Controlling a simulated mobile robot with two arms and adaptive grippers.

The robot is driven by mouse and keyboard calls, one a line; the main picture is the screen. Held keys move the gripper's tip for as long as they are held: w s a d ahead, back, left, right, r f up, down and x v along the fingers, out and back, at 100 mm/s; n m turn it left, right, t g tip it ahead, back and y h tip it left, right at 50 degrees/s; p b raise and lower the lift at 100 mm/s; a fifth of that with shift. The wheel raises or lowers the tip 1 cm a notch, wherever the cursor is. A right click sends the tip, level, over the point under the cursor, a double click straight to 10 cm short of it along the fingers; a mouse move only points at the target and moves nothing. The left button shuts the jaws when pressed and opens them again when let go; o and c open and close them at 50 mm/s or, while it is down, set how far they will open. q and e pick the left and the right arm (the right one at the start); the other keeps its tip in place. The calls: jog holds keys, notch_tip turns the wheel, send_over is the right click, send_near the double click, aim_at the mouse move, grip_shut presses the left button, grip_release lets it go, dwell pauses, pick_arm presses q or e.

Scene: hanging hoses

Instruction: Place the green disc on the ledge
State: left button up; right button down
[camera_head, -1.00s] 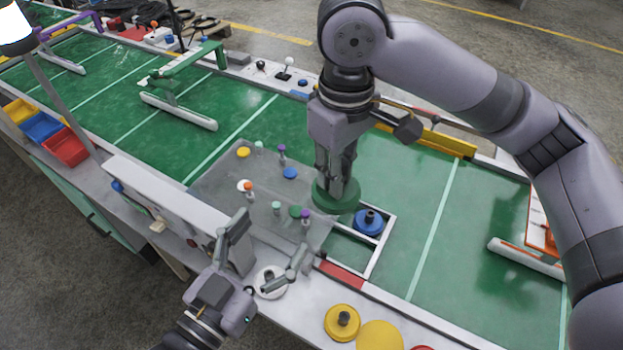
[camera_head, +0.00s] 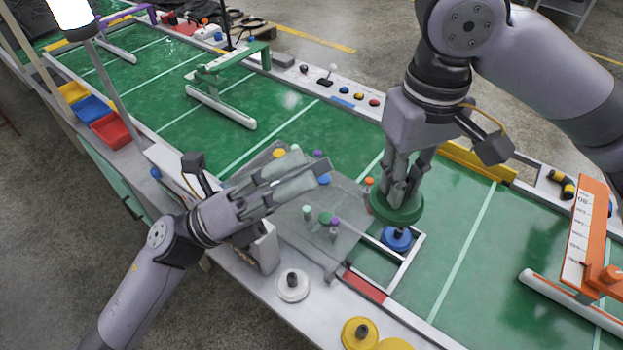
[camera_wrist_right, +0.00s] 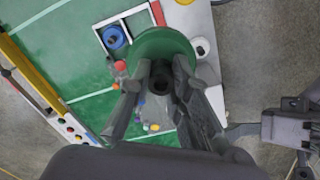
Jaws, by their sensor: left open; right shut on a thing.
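The green disc (camera_head: 397,212) hangs below my right gripper (camera_head: 402,190), which is shut on its knob. The disc is roughly level, just behind the blue disc (camera_head: 397,239); its height above the board is hard to tell. In the right wrist view the disc (camera_wrist_right: 165,43) shows at the fingertips of my right gripper (camera_wrist_right: 163,78). The white ledge (camera_head: 325,307) runs along the near side of the green board and bears a white disc (camera_head: 292,287) and a yellow disc (camera_head: 358,335). My left gripper (camera_head: 308,172) is open and empty above the grey see-through plate (camera_head: 345,218).
Small coloured pegs and caps, such as a purple one (camera_head: 318,153), stand by the grey plate, partly hidden by my left gripper. A white frame (camera_head: 408,262) surrounds the blue disc. An orange stand (camera_head: 588,240) is at the right. The ledge between the white and yellow discs is bare.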

pick_arm(q)
notch_tip(320, 180, down, 5)
jog(key=w+m+g+y, duration=0.3)
jog(key=m+g+y, duration=0.2)
jog(key=m, duration=0.8)
jog(key=d, duration=1.2)
jog(key=shift+s+f, duration=0.15)
jog(key=shift+c, duration=0.2)
jog(key=shift+w, duration=0.25)
jog(key=c, duration=1.4)
jog(key=o, duration=1.3)
jog(key=shift+o, duration=0.7)
jog(key=shift+s, duration=0.1)
jog(key=shift+s+a, duration=0.1)
